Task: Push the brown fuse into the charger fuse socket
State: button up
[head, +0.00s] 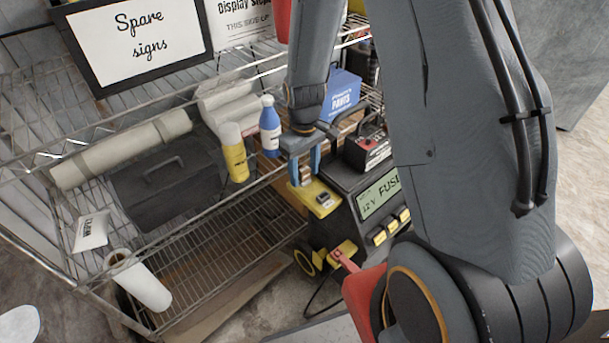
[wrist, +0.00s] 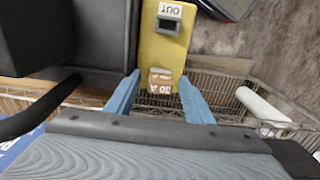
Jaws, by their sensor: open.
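The brown fuse (wrist: 160,80), with white lettering that looks like "30 A", shows in the wrist view at the near end of a yellow panel (wrist: 154,47). I cannot tell how deep it sits. My gripper (wrist: 159,84) is open, its two blue fingers on either side of the fuse with gaps. In the head view my gripper (head: 303,172) points down at the yellow panel (head: 303,194) on the dark charger (head: 338,182), which displays "12 V FUSE" (head: 378,196).
A wire shelf (head: 215,270) stands left of the charger. It holds a yellow bottle (head: 234,155), a blue bottle (head: 270,128) and a dark case (head: 165,190). A battery (head: 368,148) and a blue box (head: 342,92) are close behind my gripper.

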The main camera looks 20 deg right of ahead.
aim_at(304, 169)
grip_shut()
jog(key=shift+p, duration=0.5)
dwell(0.6)
jog(key=shift+r+p, duration=0.8)
jog(key=shift+p, duration=0.4)
dwell(1.2)
jog(key=shift+r, duration=0.15)
jog(key=shift+r+p, duration=2.15)
jog(key=shift+r, duration=0.5)
